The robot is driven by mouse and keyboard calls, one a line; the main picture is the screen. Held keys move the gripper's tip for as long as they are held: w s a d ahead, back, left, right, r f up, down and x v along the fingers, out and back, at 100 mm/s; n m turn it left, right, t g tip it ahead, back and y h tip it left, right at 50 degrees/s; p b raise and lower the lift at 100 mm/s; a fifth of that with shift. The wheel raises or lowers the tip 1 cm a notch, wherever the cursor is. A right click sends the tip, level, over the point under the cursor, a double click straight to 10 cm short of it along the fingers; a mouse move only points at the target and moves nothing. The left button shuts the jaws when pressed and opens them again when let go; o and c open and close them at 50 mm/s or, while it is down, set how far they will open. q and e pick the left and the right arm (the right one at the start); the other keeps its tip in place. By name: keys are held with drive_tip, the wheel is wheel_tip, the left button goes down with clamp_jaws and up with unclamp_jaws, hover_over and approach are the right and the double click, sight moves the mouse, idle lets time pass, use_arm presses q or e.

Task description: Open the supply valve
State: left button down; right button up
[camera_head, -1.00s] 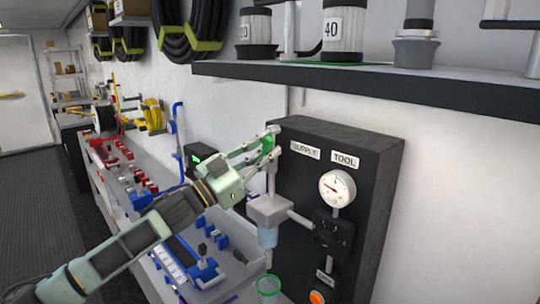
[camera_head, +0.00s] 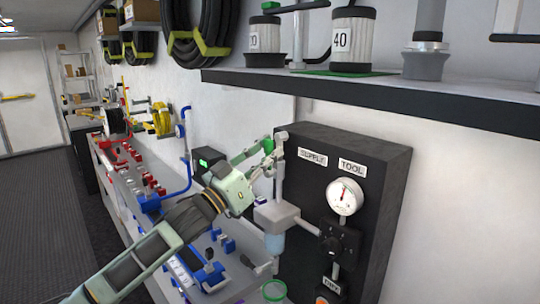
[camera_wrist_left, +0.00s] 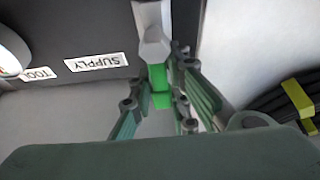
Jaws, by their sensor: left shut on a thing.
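The supply valve's green handle (camera_head: 268,146) is at the top left of the black panel (camera_head: 345,148), beside the SUPPLY label (camera_head: 313,158). My left gripper (camera_head: 272,157) is shut on this handle, with its fingers on either side of it. The left wrist view shows the green handle (camera_wrist_left: 160,86) between the fingers of the gripper (camera_wrist_left: 157,100), below a pale metal fitting (camera_wrist_left: 152,35). The fingers hide part of the handle. A round gauge (camera_head: 345,196) sits under the TOOL label (camera_head: 352,167), its red needle pointing about upward. My right gripper is out of view.
A grey filter body with a clear blue bowl (camera_head: 275,243) hangs below the valve. A black regulator knob (camera_head: 340,240) is right of it. A dark-edged shelf (camera_head: 380,97) overhangs the panel. The bench (camera_head: 140,205) at left holds several blue and red fittings.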

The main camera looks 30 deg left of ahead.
use_arm(q)
drive_tip(key=c, duration=1.6)
unclamp_jaws()
drive_tip(key=shift+a, duration=0.1)
drive_tip(key=shift+c, duration=0.2)
drive_tip(key=v, duration=1.2)
